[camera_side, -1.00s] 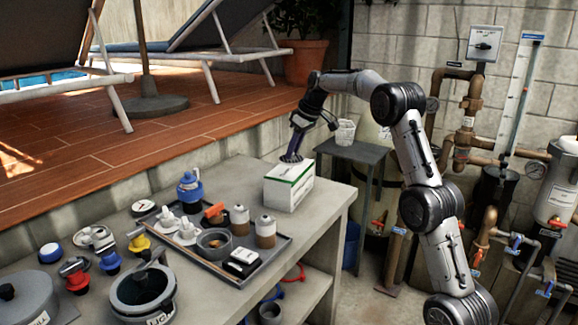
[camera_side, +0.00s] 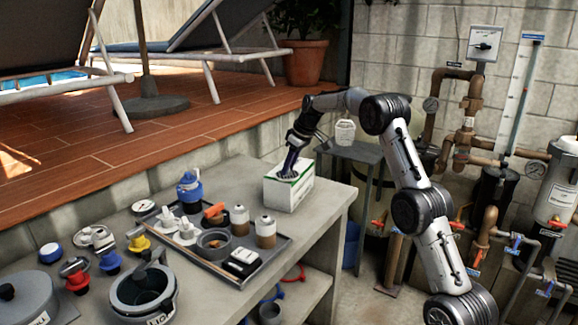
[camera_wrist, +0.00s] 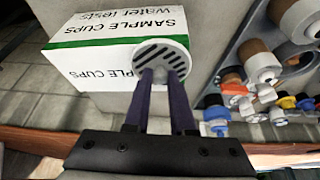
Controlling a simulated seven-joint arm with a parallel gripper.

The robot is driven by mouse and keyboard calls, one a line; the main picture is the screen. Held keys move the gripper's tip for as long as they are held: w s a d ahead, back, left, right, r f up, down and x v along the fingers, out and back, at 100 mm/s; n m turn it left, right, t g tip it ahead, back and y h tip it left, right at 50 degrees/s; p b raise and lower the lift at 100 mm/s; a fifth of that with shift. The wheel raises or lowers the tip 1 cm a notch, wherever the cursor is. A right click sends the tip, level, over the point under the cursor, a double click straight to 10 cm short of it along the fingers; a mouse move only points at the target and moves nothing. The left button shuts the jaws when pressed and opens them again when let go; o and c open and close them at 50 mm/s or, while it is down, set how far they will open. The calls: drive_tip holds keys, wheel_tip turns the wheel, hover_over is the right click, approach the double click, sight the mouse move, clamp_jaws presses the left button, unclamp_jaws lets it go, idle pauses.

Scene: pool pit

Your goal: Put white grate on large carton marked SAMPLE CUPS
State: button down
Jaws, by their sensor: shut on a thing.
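The white grate (camera_wrist: 162,58) is a round slotted disc. It is between the fingertips of my gripper (camera_wrist: 160,78) in the wrist view, which is shut on it. The carton marked SAMPLE CUPS (camera_side: 289,194) is a white box with a green stripe on the bench's right part. In the wrist view the carton (camera_wrist: 100,63) fills the upper left, and the grate overlaps its right end. In the side view my gripper (camera_side: 287,174) points down at the carton's top. I cannot tell whether the grate touches it.
A grey tray (camera_side: 214,262) with bottles and cups lies left of the carton. Pots, valves and a blue-capped bottle (camera_side: 189,192) stand further left on the bench (camera_side: 325,215). A small side table (camera_side: 352,151) with a white basket (camera_side: 345,132) stands behind right.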

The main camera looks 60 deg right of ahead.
drive_tip(key=c, duration=0.8)
unclamp_jaws()
drive_tip(key=shift+o, duration=0.2)
drive_tip(key=v, duration=1.2)
drive_tip(key=s+a+r, duration=0.4)
drive_tip(key=a, duration=0.6)
drive_tip(key=s+a+r, duration=0.1)
drive_tip(key=s+a, duration=0.8)
drive_tip(key=a, duration=0.1)
drive_tip(key=s+a+f, duration=0.5)
drive_tip(key=s, duration=0.5)
drive_tip(key=s+a+f+t, duration=0.1)
drive_tip(key=s+a+f, duration=0.4)
drive_tip(key=s, duration=0.5)
drive_tip(key=shift+s+f, duration=0.1)
